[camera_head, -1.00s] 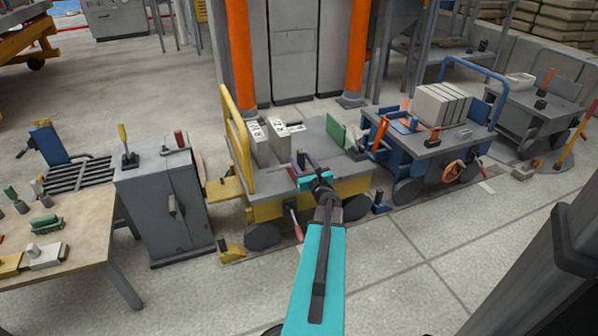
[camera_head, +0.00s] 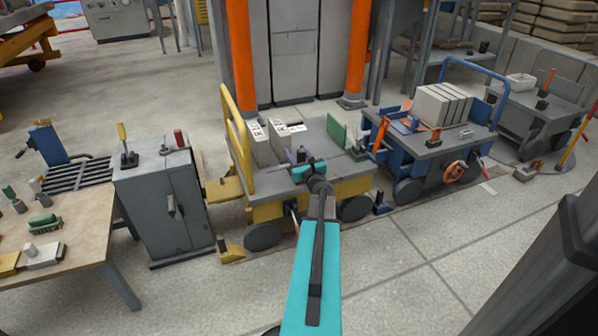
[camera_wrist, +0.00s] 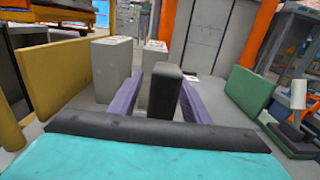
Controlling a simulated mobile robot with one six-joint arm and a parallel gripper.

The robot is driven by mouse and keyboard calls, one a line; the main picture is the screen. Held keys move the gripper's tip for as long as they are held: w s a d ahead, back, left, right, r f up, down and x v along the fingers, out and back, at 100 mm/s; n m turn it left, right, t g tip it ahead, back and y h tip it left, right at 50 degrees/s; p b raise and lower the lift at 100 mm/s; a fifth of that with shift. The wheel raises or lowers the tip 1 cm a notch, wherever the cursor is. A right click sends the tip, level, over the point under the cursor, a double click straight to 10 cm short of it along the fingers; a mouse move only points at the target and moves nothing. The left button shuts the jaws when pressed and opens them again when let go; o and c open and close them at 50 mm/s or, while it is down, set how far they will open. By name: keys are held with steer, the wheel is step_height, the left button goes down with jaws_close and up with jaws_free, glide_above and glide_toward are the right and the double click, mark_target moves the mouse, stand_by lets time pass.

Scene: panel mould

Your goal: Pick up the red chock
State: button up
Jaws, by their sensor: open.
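I cannot make out the red chock for certain. A small orange-red piece (camera_head: 407,105) lies at the back left of the blue cart (camera_head: 430,150); its shape is too small to tell. My gripper (camera_head: 304,164) is over the deck of the yellow cart (camera_head: 350,187), left of that piece and apart from it. In the wrist view, its two purple fingers (camera_wrist: 160,82) are apart. A dark upright block (camera_wrist: 165,90) shows between them; I cannot tell whether they touch it. Nothing red is between the fingers.
Pale upright blocks (camera_head: 259,145) and a green plate (camera_head: 336,133) stand on the yellow cart. Its yellow rail (camera_head: 237,138) is at the left. A grey cabinet (camera_head: 165,210) stands left of the cart. The floor (camera_head: 430,260) in front is clear.

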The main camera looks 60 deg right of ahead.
stand_by(0.3)
jaws_close()
stand_by(1.3)
